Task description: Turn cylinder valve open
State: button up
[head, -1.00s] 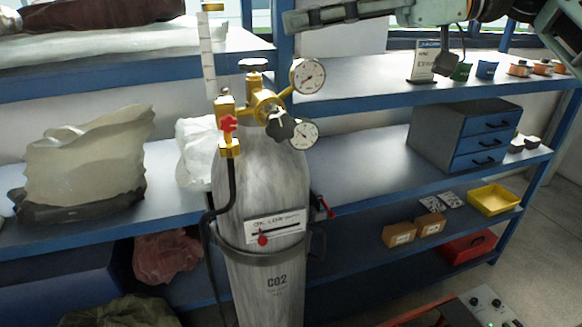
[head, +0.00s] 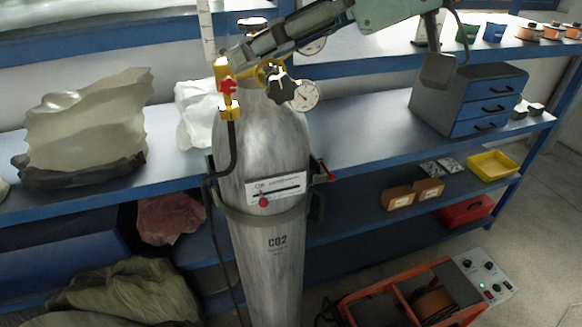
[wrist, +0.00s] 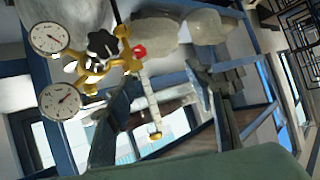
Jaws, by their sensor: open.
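The grey CO2 cylinder (head: 268,215) stands upright in front of the shelving. My gripper (head: 246,45) reaches in from the upper right and overlaps the valve area; contact cannot be told.
A flowmeter with a red knob (head: 228,87) stands left of the regulator, close to my fingers. My forearm partly hides the upper gauge (head: 313,45). Blue shelves (head: 365,145) run behind. An orange welding machine (head: 400,300) sits on the floor at right.

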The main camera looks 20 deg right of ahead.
notch_tip(320, 180, down, 23)
jog(key=s+d+m+g+h+p, duration=0.1)
jog(key=m+g+h, duration=0.1)
jog(key=m+h, duration=0.5)
jog(key=shift+s+d+h, duration=0.35)
jog(key=shift+h, duration=0.25)
jog(key=shift+f, duration=0.1)
jog(key=shift+c, duration=0.7)
